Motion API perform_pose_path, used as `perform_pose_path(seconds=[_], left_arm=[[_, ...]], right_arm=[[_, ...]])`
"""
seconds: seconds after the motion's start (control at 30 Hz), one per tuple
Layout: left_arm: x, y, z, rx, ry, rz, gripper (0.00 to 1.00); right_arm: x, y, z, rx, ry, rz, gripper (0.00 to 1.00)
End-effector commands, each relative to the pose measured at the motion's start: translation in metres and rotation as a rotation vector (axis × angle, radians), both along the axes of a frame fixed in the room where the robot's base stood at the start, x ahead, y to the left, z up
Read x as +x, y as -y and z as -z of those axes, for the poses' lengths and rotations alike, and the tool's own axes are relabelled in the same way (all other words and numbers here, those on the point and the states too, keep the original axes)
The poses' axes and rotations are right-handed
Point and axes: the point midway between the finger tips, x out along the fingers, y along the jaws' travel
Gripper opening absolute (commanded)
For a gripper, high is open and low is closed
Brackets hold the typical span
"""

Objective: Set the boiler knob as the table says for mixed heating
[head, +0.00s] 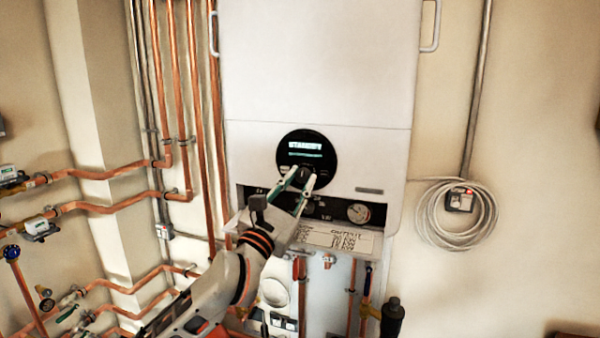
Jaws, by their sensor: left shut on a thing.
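The white boiler (317,70) hangs on the wall in the middle of the head view. Its round black display (306,147) reads what looks like "STANDBY". The dark knob (304,174) sits at the display's lower part, partly hidden by my fingers. My left gripper (303,182) reaches up from below and is shut on the knob. The table plate (342,239) under the boiler has an "OUTPUT" column with several kW rows; its left part is hidden by my gripper and the row text is too small to read surely. My right gripper is not in view.
A pressure gauge (358,213) sits in the dark lower panel, right of my gripper. Copper pipes (190,100) run down the wall on the left. A coiled grey hose (456,240) hangs on the right; the wall between is bare.

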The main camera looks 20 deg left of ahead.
Motion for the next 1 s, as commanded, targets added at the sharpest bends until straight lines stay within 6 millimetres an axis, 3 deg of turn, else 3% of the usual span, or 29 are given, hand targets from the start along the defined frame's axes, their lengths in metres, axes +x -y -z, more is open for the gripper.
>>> perform_pose_path(seconds=[0.17,0.83,0.87,0.9,1.0], left_arm=[[0.0004,-0.0017,-0.0003,0.093,0.002,-0.001,0.01],[0.0002,-0.0012,0.0006,0.164,0.005,0.000,0.01],[0.0002,-0.0011,0.0007,0.164,0.005,0.000,0.25],[0.0002,-0.0011,0.0007,0.164,0.005,0.000,0.29],[0.0003,-0.0012,0.0004,0.164,0.005,0.000,0.29]], right_arm=[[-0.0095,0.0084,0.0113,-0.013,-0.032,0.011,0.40],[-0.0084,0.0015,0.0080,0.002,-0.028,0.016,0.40],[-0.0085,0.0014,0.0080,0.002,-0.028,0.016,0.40],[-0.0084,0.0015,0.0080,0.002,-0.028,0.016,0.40],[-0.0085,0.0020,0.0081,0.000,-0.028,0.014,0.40]])
